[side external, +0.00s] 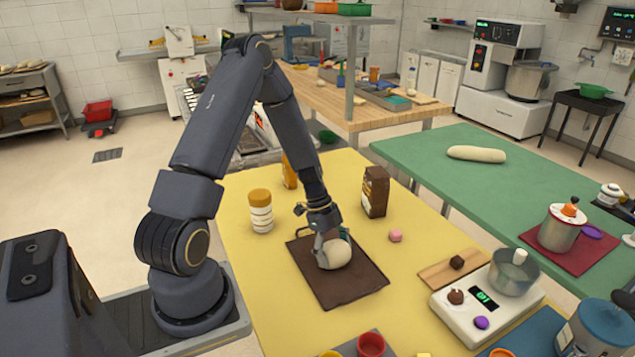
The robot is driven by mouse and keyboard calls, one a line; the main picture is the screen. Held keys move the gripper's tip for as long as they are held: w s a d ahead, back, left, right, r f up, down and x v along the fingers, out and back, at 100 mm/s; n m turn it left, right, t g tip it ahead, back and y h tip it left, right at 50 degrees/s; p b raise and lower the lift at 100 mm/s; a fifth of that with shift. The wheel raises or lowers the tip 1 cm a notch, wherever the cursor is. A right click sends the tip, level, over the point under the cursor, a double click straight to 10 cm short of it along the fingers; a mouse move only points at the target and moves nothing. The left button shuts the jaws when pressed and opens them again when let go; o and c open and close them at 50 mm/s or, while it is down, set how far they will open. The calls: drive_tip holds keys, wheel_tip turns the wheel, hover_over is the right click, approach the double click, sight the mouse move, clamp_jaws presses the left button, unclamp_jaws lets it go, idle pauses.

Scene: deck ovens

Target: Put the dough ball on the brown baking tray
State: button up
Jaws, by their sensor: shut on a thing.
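The far part of the tray is partly hidden by my gripper and the ball.
A white jar with an orange lid (261,212) and a brown package (375,192) stand behind the tray. A pink lump (395,235), a wooden board (450,270) and a white scale (480,305) are to its right. A red cup (371,345) is at the front edge.

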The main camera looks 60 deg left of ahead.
drive_tip(key=o, duration=1.1)
drive_tip(key=shift+f, duration=0.1)
drive_tip(key=shift+c, duration=0.2)
drive_tip(key=v, duration=1.2)
wheel_tip(320, 180, up, 9)
drive_tip(key=n+y, duration=0.2)
drive_tip(key=n, duration=0.1)
hover_over(328, 255)
drive_tip(key=s+d+r+n+y, duration=0.2)
drive_tip(key=s+d+r+n, duration=0.15)
drive_tip(key=d+r, duration=0.2)
drive_tip(key=s+d+r+n+t, duration=0.3)
drive_tip(key=s+d+r+n, duration=0.2)
drive_tip(key=s+n, duration=0.2)
drive_tip(key=shift+s+r+t, duration=0.15)
drive_tip(key=shift+s+t, duration=0.05)
drive_tip(key=shift+t, duration=0.2)
